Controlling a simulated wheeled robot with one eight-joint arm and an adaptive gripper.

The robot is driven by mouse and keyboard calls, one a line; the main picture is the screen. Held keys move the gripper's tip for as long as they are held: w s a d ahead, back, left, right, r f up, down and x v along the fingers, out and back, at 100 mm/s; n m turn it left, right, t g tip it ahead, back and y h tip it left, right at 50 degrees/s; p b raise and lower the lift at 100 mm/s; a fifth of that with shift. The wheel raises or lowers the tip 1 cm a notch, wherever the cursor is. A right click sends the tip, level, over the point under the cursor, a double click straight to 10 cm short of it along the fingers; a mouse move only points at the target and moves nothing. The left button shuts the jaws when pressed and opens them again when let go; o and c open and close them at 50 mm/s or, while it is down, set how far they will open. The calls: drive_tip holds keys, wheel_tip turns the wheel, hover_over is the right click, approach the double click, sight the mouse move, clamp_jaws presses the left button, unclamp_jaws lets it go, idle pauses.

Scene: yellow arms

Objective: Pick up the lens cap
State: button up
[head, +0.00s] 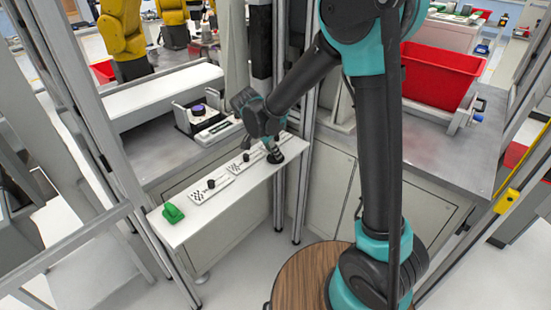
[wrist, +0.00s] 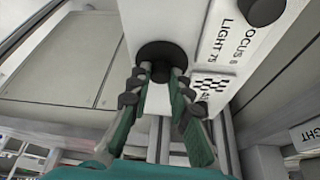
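The lens cap seems to be the round black piece (wrist: 162,52) at the end of the white shelf in the wrist view. It also shows as a dark piece (head: 276,158) under the gripper in the head view, partly hidden. My gripper (wrist: 161,72) has its two fingers apart, with the tips at the near edge of the black piece and a dark lower part of it between them. I cannot tell whether the tips touch it. In the head view my gripper (head: 273,150) points down at the shelf's right end.
The narrow white shelf (head: 235,205) also carries labelled plates with black knobs (head: 211,184) and a green block (head: 173,213). A metal post (head: 301,130) stands close to the right of my gripper. A red bin (head: 440,75) sits on the right bench.

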clamp_jaws()
drive_tip(key=shift+r, duration=0.1)
